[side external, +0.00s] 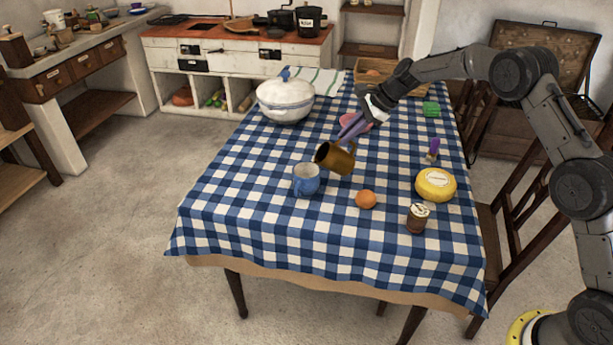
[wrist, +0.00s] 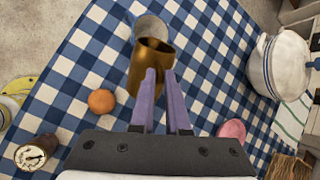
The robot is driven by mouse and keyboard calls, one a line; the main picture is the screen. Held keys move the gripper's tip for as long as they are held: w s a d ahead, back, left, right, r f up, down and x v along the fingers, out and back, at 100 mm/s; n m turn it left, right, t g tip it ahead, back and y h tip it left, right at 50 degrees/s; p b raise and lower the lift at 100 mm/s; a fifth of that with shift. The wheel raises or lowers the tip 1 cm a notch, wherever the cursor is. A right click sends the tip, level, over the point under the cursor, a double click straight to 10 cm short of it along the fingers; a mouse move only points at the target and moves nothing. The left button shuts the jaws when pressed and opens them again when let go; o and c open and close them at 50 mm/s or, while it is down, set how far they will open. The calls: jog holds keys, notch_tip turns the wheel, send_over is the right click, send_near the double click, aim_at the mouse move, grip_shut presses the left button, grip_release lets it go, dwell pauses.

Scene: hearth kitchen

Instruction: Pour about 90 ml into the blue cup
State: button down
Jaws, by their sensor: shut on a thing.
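The blue cup (side external: 306,180) stands upright on the checked tablecloth, near the table's front left. A brown-gold jug (side external: 338,158) is tilted, its mouth toward the cup and just above and beside it. My gripper (side external: 350,133) is shut on the jug. In the wrist view the purple fingers of my gripper (wrist: 163,78) hold the near side of the jug (wrist: 147,66). The cup (wrist: 151,28) shows partly behind the jug, its inside pale. I cannot see any liquid or stream, and the cup's contents are hidden.
An orange (side external: 366,199), a brown jar (side external: 417,217) and a yellow cheese wheel (side external: 436,185) stand right of the cup. A white tureen (side external: 285,99) stands behind left. A pink item (side external: 355,122) lies behind the jug. The cloth left of the cup is clear.

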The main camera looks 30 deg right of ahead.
jog(key=shift+s+d+f+m+t+y+b, duration=0.15)
jog(key=shift+s+d+f+t+y, duration=0.2)
jog(key=shift+d+f+y, duration=0.3)
jog(key=shift+s+d+f+m+t+y+b, duration=0.1)
jog(key=shift+s+d+f+t+y+b, duration=0.15)
jog(key=shift+d+f+y, duration=0.4)
jog(key=shift+s+d+f+m+t+y+b, duration=0.1)
jog(key=shift+s+d+f+t+y, duration=0.15)
jog(key=shift+d+f+t+y, duration=0.35)
jog(key=shift+d, duration=0.15)
dwell(0.7)
